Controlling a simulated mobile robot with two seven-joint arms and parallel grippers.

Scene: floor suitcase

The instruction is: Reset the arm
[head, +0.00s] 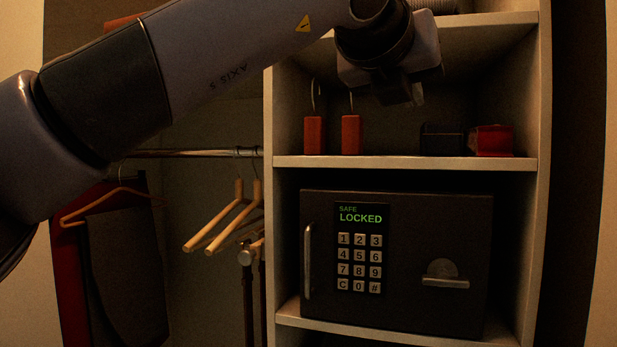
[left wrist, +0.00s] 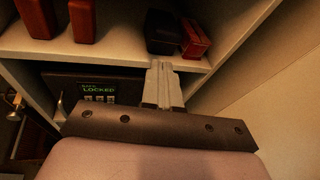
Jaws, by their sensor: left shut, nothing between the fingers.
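My left arm comes in from the left across the top of the head view. Its gripper (head: 418,96) is in front of the upper shelf compartment, above the safe. In the left wrist view the fingers (left wrist: 160,68) are together and empty. Their tips appear near the shelf edge, below the black box; I cannot tell the exact gap. My right gripper is in neither view.
A dark safe (head: 400,315) with a keypad reads LOCKED. On the shelf (head: 400,162) above it are two red tags with hooks (head: 313,136), a black box (head: 442,139) and a red box (head: 491,140). Wooden hangers (head: 228,225) hang from a rail at left.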

